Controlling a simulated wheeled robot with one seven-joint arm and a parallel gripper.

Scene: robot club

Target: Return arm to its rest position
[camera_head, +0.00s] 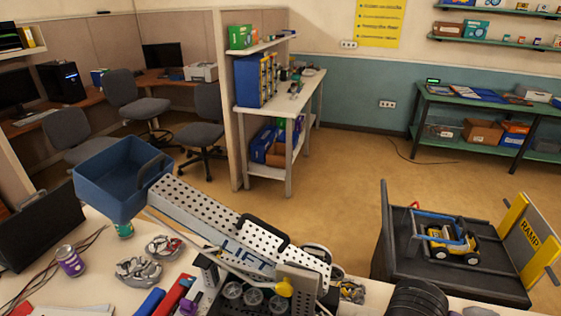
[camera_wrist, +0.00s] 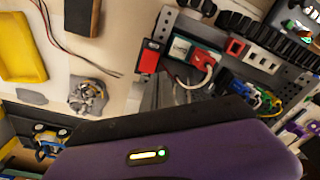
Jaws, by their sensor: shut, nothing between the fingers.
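My gripper (camera_wrist: 185,92) shows in the wrist view, where dark finger parts stick out past a black edge and my purple wrist housing with a small lit indicator. The fingers are shut and hold nothing; they are partly hidden by the housing. They appear in front of a grey perforated machine (camera_wrist: 222,32) with red and white connectors and wires. In the head view I cannot make out the gripper. The perforated machine marked LIFT (camera_head: 245,250) stands on the pale table there, with a blue bin (camera_head: 105,192) at its raised left end.
The pale table (camera_head: 130,265) holds a purple can (camera_head: 70,261), grey clumps (camera_head: 138,271) and cables. At right, a dark platform (camera_head: 455,278) carries a yellow toy vehicle (camera_head: 452,243) beside a yellow RAMP board (camera_head: 530,240). Open floor (camera_head: 330,180) lies beyond, with chairs and shelves behind.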

